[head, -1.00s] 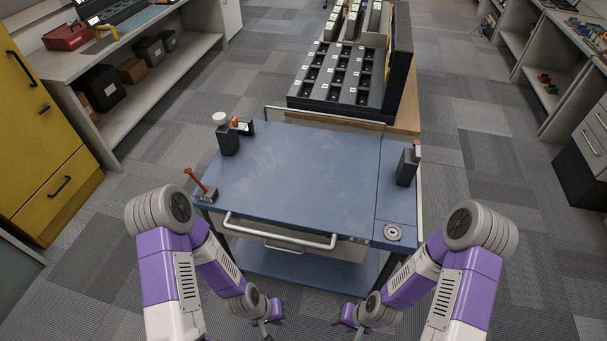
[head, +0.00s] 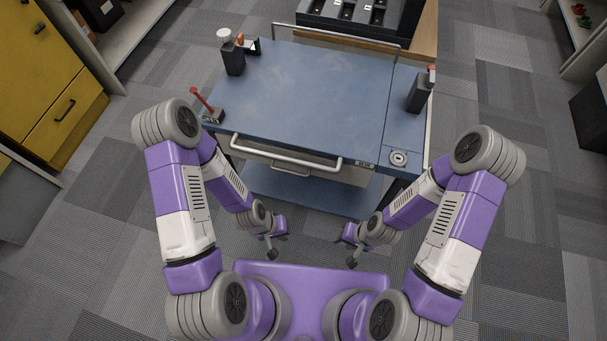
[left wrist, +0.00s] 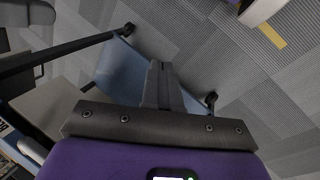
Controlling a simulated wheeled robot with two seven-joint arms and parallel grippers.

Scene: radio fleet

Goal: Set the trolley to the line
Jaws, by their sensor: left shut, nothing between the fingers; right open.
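The blue-topped trolley (head: 300,95) stands in front of me in the head view, its grey push handle (head: 285,153) facing me. It also shows in the left wrist view (left wrist: 130,72), with dark legs and casters. My left gripper (head: 272,254) is shut and empty, below the handle in the picture and apart from it. Its closed fingers show in the left wrist view (left wrist: 157,78). My right gripper (head: 351,261) is open and empty, to the right of the left one. A short yellow strip (left wrist: 272,36) lies on the floor in the left wrist view.
A red lever (head: 203,99) and dark upright fittings (head: 233,58) stand on the trolley top. A wooden table (head: 423,44) with a black slotted rack (head: 363,14) stands close behind it. Yellow cabinets (head: 62,105) are at left. Carpet right of the trolley is clear.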

